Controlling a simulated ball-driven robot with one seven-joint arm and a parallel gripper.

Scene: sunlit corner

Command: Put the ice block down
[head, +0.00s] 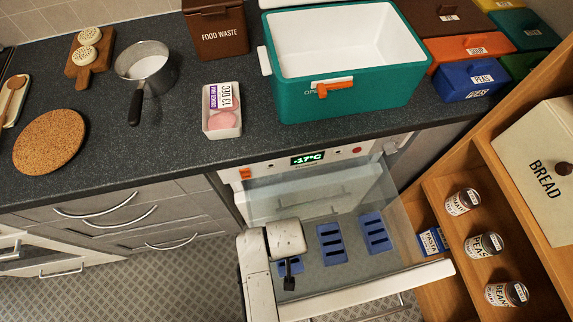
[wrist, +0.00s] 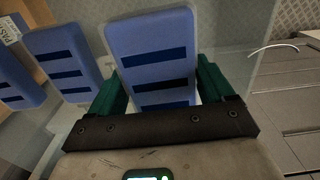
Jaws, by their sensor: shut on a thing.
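A blue ice block (wrist: 150,36) with dark slots is between the green fingers of my gripper (wrist: 163,88) in the wrist view. My gripper is shut on it. In the head view my gripper (head: 289,283) is low inside the open, clear-sided freezer drawer (head: 419,272) and hides most of this block. I cannot tell whether the block touches the drawer floor. Two more ice blocks lie in the drawer to the right, a middle one (head: 331,244) and a right one (head: 375,233). The teal cool box (head: 352,100) on the counter is open, and its visible white inside is empty.
The freezer display (head: 307,159) reads -17°C. A wooden shelf with cans (head: 484,245) and a bread bin (head: 540,170) stands close on the drawer's right. A pink-filled tub (head: 222,122), a saucepan (head: 146,67) and a food waste bin (head: 215,30) are on the counter.

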